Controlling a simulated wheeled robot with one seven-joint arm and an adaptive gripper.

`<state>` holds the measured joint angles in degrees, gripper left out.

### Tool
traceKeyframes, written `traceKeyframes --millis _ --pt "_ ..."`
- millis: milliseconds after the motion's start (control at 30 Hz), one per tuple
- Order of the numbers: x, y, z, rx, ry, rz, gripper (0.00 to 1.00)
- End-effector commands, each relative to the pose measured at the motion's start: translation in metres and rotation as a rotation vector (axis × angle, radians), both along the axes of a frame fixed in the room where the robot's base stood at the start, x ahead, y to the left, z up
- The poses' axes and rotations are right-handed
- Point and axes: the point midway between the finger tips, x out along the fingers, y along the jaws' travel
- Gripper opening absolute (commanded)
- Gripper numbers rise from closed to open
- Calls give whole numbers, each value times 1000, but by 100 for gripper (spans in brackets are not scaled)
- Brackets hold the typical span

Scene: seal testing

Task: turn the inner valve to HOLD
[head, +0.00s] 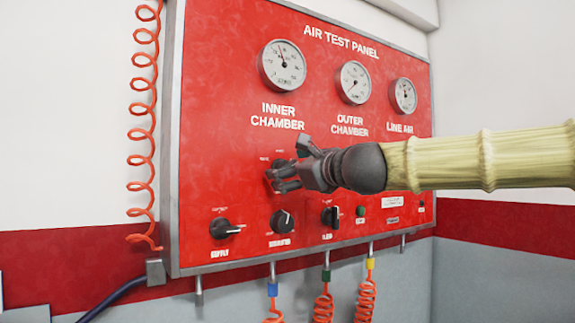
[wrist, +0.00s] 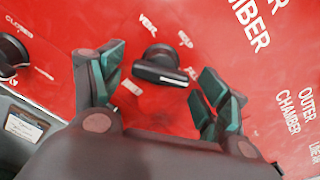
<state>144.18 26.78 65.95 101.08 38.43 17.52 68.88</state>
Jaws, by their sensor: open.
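The inner valve is a black knob with a raised bar handle. In the wrist view, the valve (wrist: 160,66) sits between and just beyond the fingertips of my gripper (wrist: 162,76), with no clear contact. A white line runs along the bar, slanting slightly down to the right. Small white labels surround the knob; one at its upper right seems to read HOLD, but the print is blurred. In the head view, my gripper (head: 286,172) is open in front of the red panel below INNER CHAMBER, and its fingers largely hide the valve.
The red air test panel (head: 230,130) carries an inner chamber gauge (head: 283,66), an outer chamber gauge (head: 354,82) and a line air gauge (head: 403,96). Below are the supply knob (head: 222,228) and other knobs. Orange coiled hoses (head: 142,130) hang at the left and underneath.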

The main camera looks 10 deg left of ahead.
Motion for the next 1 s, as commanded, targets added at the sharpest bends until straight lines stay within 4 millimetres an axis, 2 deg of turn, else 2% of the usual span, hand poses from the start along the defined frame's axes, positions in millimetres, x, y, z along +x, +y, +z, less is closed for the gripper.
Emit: traceKeyframes --millis 133,467,500,733,767,1000 --pt "7 8 0 -1 0 1 75" --pt "9 9 -1 -1 -1 0 75" --pt "9 9 -1 -1 -1 0 73" --pt "9 9 -1 -1 -1 0 31" --pt "9 9 -1 -1 -1 0 29" --pt "9 9 -1 -8 -9 0 29"
